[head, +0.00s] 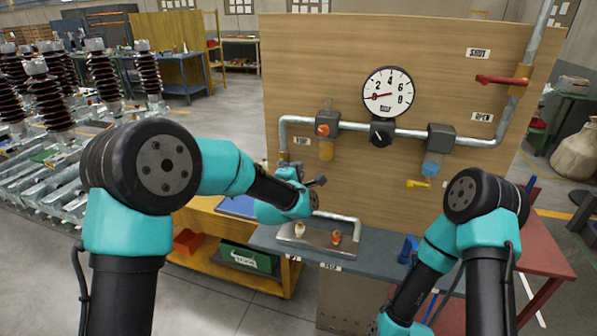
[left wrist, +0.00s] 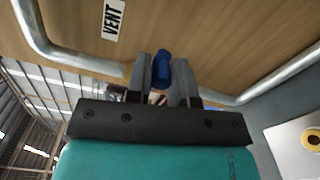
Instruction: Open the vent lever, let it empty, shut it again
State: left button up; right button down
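The upright wooden board (head: 300,85) carries the pipework. In the left wrist view, the VENT label (left wrist: 114,20) is beside a small blue handle (left wrist: 163,68) that looks like the vent lever. My left gripper (left wrist: 161,75) has one finger on each side of this handle; whether they press on it I cannot tell. In the head view, my left gripper (head: 319,184) is in front of the board's lower left, and hides the handle. The gauge (head: 388,92) has its red needle near 0. My right arm (head: 455,230) hangs down at the right, its gripper not in view.
A red lever (head: 500,80) lies level between the SHUT (head: 478,53) and OPEN (head: 482,117) labels. A yellow lever (head: 418,183) is below the right sight glass (head: 432,165).

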pick_arm(q)
jog(key=o, duration=0.4)
jog(key=v, duration=1.7)
jog(key=shift+s+a, duration=0.1)
jog(key=shift+s, duration=0.05)
jog(key=s+a+f+m+g+y, duration=0.15)
jog(key=a+f+m+g, duration=0.3)
jog(key=f, duration=0.75)
jog(key=s+a+f+m+g+y, duration=0.1)
jog(key=s+a+f+m+g, duration=0.4)
jog(key=f, duration=0.8)
jog(key=s+a+f+m+g, duration=0.1)
jog(key=s+a+f+g, duration=0.1)
jog(key=s+f, duration=0.3)
jog(key=s+a+f+m+g, duration=0.2)
jog(key=s+a+f, duration=0.1)
jog(key=s+f, duration=0.2)
jog(key=s+a+f+m+g, duration=0.2)
jog(key=s+a+f, duration=0.1)
jog(key=s+f, duration=0.2)
jog(key=shift+a+f+g+h, duration=0.25)
jog(key=shift+f+g+h, duration=0.1)
